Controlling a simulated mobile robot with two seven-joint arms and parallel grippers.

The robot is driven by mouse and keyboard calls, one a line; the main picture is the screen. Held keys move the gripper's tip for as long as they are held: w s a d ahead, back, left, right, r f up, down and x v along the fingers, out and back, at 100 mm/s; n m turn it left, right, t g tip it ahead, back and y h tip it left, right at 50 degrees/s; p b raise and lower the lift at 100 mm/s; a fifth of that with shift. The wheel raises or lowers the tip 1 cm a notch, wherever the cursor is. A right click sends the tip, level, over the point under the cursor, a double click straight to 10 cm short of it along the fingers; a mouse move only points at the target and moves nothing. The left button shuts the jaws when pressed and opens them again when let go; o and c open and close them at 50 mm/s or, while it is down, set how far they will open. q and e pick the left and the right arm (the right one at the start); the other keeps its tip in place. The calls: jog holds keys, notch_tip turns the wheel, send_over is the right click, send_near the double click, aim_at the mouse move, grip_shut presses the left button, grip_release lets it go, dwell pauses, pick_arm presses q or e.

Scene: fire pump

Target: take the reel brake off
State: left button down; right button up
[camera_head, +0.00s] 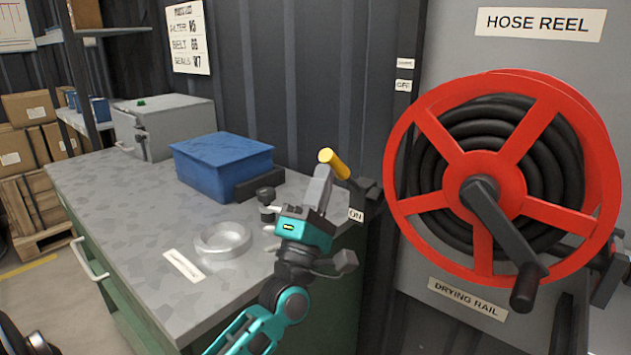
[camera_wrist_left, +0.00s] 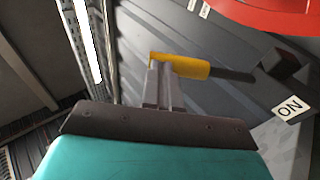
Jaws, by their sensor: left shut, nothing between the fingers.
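The brake lever has a yellow handle (camera_head: 333,164) on a dark arm and block (camera_head: 367,190), left of the red hose reel (camera_head: 495,170). The lever is beside the ON label (camera_head: 356,215); a label reading OFF (camera_head: 403,85) is higher on the post. My left gripper (camera_head: 323,170) is shut and empty, its fingertips at the yellow handle. In the left wrist view the shut fingers (camera_wrist_left: 160,75) reach the near end of the yellow handle (camera_wrist_left: 182,66); whether they touch is unclear. The ON label also shows there (camera_wrist_left: 290,108). My right gripper is not in view.
A green bench with a grey top (camera_head: 130,215) is below and left of my left arm. A blue bin (camera_head: 220,165), a dark block (camera_head: 260,183) and a pale ring (camera_head: 222,241) sit on it. The reel's crank (camera_head: 505,235) sticks out in front.

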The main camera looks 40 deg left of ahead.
aim_at(333, 159)
pick_arm(q)
jog(key=shift+g, duration=0.3)
jog(key=w+r+p, duration=0.1)
jog(key=w+r, duration=0.1)
jog(key=w+r+p, duration=0.1)
jog(key=r+p, duration=0.1)
jog(key=r, duration=0.1)
jog(key=shift+w+d, duration=0.15)
jog(key=shift+w, duration=0.25)
jog(key=shift+w+d+r+p, duration=0.1)
jog(key=shift+w+r+p, duration=0.15)
jog(key=shift+w, duration=0.25)
jog(key=shift+w+r+p, duration=0.15)
jog(key=shift+w+r, duration=0.15)
jog(key=shift+w, duration=0.2)
jog(key=shift+w+r, duration=0.1)
jog(key=shift+r, duration=0.3)
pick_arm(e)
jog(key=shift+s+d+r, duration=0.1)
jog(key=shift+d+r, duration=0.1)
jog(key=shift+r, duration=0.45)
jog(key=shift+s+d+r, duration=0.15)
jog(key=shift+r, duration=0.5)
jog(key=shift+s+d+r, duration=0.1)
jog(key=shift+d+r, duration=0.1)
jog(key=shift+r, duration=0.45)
